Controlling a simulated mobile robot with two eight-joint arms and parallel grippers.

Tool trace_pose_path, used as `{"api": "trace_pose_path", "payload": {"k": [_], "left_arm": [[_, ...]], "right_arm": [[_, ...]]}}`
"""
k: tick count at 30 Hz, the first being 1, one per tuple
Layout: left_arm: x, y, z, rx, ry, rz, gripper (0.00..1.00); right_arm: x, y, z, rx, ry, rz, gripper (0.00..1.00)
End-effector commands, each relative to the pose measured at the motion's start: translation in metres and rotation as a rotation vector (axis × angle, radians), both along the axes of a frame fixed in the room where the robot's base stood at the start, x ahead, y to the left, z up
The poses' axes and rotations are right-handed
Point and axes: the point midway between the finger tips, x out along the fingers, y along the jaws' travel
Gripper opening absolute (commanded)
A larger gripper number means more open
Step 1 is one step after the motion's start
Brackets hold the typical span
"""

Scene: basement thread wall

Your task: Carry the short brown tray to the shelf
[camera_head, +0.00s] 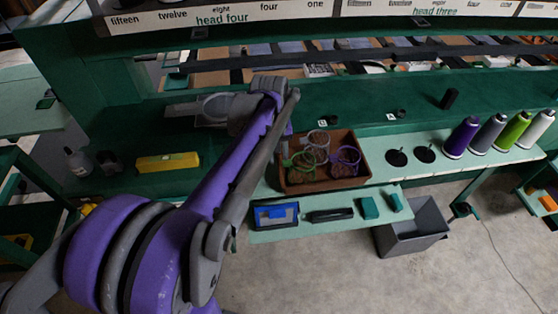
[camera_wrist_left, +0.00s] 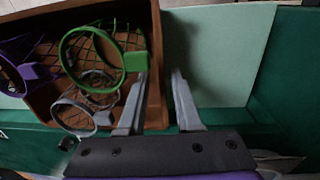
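The short brown tray (camera_head: 319,184) sits on the light green work surface at the middle in the head view. It holds several wire baskets with green, grey and purple rims. In the left wrist view the tray (camera_wrist_left: 35,100) fills the upper left. My left gripper (camera_wrist_left: 160,75) is open there, with one finger over the tray's side and the other outside it; I cannot tell whether either touches. In the head view my left arm hides its fingertips. My right gripper is not in view. A long dark green shelf (camera_head: 335,112) runs behind the tray.
A lower green ledge (camera_head: 290,232) in front holds a blue-and-black box (camera_head: 276,215), a black item and two green blocks. A grey bin (camera_head: 412,228) stands on the floor. Thread cones (camera_head: 461,138) line the right. A yellow box (camera_head: 167,162) lies at left.

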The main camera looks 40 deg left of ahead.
Motion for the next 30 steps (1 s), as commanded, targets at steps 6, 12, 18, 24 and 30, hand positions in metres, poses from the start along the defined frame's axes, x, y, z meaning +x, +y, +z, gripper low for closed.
{"api": "trace_pose_path", "payload": {"k": [6,12,18,24,30], "left_arm": [[-0.003,0.002,0.051,-0.001,-0.001,0.001,0.33],[-0.005,0.004,0.085,0.0,0.0,0.001,0.33],[-0.008,-0.002,0.095,0.007,-0.008,-0.021,0.33],[-0.028,-0.063,0.063,0.086,-0.11,-0.25,0.33],[-0.067,-0.131,0.01,0.194,-0.27,-0.568,0.33]], "right_arm": [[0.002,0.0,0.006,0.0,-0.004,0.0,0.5],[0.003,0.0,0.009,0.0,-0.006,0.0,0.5],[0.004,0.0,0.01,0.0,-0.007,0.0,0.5],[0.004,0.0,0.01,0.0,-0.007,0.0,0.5],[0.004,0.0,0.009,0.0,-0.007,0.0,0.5]]}}
